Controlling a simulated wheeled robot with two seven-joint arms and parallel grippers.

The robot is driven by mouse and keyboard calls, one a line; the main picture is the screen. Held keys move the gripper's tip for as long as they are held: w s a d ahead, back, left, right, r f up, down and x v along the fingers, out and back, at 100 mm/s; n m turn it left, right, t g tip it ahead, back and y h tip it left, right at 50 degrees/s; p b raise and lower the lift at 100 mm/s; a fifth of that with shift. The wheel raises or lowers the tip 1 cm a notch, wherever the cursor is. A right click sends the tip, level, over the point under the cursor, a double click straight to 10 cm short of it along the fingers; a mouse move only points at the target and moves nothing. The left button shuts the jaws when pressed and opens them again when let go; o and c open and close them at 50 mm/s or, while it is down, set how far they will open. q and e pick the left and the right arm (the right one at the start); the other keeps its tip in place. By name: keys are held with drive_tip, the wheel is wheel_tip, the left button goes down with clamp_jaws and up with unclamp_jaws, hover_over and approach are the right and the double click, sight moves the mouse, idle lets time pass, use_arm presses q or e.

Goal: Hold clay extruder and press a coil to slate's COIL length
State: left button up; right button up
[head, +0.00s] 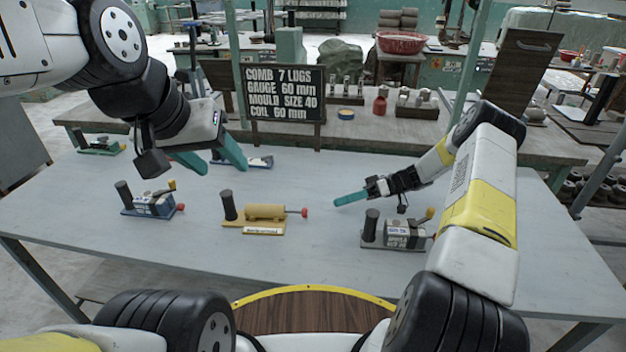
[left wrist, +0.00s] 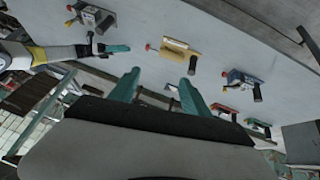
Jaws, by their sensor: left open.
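The clay extruder (head: 266,212) appears to be the tan cylinder on a yellow base, with a dark upright handle at its left and a red knob at its right. It stands on the grey-blue table and also shows in the left wrist view (left wrist: 180,52). The slate (head: 284,92) behind the table reads COMB 7 LUGS, GAUGE 60 mm, MOULD SIZE 40, COIL 60 mm. My left gripper (head: 212,158) is open and empty, above the table behind and left of the extruder. My right gripper (head: 350,198) is right of the extruder, apart from it; its finger gap is hidden. No coil is visible.
A blue-based device (head: 152,204) stands left of the extruder and a grey device (head: 400,234) stands right. A green device (head: 100,146) is at the back left; another (head: 260,162) is beside my left fingers. The table (head: 330,255) has bare room between devices.

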use_arm(q)
drive_tip(key=w+a+f+n+g, duration=0.1)
drive_tip(key=w+f+n+g, duration=0.1)
drive_tip(key=w, duration=0.6)
drive_tip(key=n+g+y, duration=0.2)
drive_tip(key=n+g, duration=0.2)
drive_tip(key=n, duration=0.1)
hover_over(228, 204)
drive_tip(key=w, duration=0.2)
drive_tip(key=f, duration=2.1)
drive_tip(key=shift+s+a+f, duration=0.1)
drive_tip(key=shift+s+a, duration=0.05)
drive_tip(key=shift+a, duration=0.05)
drive_tip(key=shift+a+f, duration=0.1)
drive_tip(key=shift+f, duration=0.55)
wheel_tip(228, 204, down, 7)
clamp_jaws()
